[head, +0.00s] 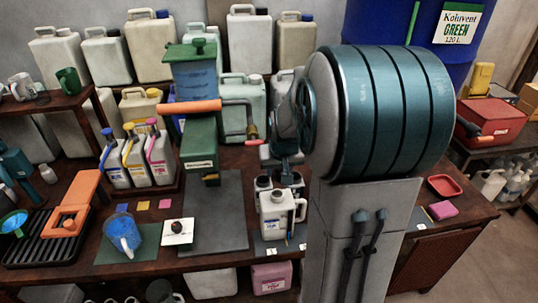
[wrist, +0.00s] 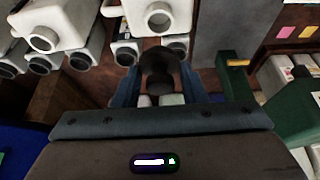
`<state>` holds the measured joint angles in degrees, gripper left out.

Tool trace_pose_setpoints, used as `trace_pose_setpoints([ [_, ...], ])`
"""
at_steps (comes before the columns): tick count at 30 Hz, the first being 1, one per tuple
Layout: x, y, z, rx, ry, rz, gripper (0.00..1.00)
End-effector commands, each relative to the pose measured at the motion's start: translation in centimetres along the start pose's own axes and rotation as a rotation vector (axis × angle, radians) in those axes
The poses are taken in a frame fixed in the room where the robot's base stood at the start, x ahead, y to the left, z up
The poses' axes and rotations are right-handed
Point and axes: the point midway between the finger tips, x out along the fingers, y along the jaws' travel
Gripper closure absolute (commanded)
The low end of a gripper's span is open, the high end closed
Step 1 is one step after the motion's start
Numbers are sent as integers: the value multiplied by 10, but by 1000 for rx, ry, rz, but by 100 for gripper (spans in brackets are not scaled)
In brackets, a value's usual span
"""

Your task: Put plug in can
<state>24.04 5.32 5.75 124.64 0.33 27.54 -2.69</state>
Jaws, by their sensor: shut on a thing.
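My gripper (wrist: 158,90) is shut on a dark, round-headed plug (wrist: 158,66) in the wrist view. In the head view my gripper (head: 288,172) points down behind a white can (head: 276,222) with a side handle; the plug cannot be made out there. In the wrist view a white can (wrist: 140,12) with an open round mouth lies just above the plug in the picture. Smaller white cans with dark mouths (wrist: 125,52) are close beside the plug. The plug appears apart from the mouths, though its height over them is unclear. I cannot tell which can is meant.
Another large white can (wrist: 75,18) and several smaller ones stand left in the wrist view. A green box (head: 199,150) stands left of my gripper. A white card (head: 178,238) bears a small black object. My arm hides much of the right.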

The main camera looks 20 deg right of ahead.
Motion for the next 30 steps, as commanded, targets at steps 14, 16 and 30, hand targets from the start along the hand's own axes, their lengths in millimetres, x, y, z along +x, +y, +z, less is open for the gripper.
trace_pose_setpoints([
  [14, 13, 0, 6, 0, 0, 0, 83],
  [16, 18, 0, 8, 0, 0, 0, 83],
  [30, 48, 0, 20, 0, 0, 0, 83],
])
